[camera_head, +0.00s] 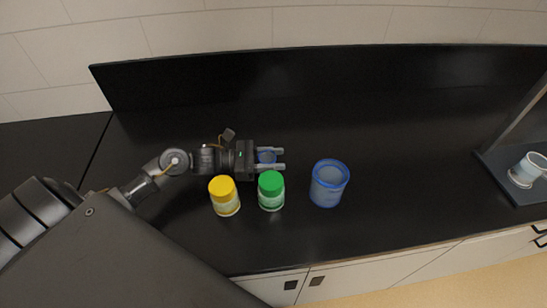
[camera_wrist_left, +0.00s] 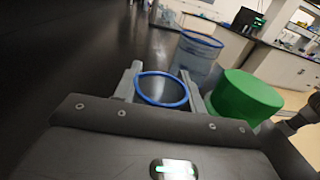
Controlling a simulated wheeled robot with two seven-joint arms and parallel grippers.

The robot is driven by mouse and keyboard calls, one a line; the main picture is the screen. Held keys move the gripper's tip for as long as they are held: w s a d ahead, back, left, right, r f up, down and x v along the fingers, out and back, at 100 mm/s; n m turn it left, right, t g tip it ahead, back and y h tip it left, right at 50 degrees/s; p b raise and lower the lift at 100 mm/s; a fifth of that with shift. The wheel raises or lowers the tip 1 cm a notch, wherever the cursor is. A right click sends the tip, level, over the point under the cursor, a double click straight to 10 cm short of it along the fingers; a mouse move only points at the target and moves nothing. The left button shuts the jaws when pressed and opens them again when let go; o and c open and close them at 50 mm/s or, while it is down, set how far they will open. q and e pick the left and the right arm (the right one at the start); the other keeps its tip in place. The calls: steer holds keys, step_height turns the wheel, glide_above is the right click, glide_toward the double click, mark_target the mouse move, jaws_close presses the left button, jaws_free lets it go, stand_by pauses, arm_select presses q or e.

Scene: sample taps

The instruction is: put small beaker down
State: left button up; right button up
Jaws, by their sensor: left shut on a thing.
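My left gripper (camera_head: 271,158) is shut on a small beaker (camera_head: 266,156) with a blue rim. In the left wrist view the small beaker (camera_wrist_left: 162,89) sits between the two fingers, its round mouth facing the camera. In the head view it is behind the green-capped jar, low over or on the black bench; I cannot tell whether its base touches. My right gripper is not in view.
A green-capped jar (camera_head: 271,190) and a yellow-capped jar (camera_head: 224,195) stand close in front of the gripper. A larger blue-rimmed beaker (camera_head: 328,183) stands to the right. A white cup (camera_head: 527,170) is at the far right. The bench (camera_head: 420,150) between is clear.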

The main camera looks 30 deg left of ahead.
arm_select(q)
steer(key=shift+f, duration=0.25)
steer(key=shift+f, duration=0.2)
steer(key=o, duration=1)
steer(key=shift+r, duration=0.1)
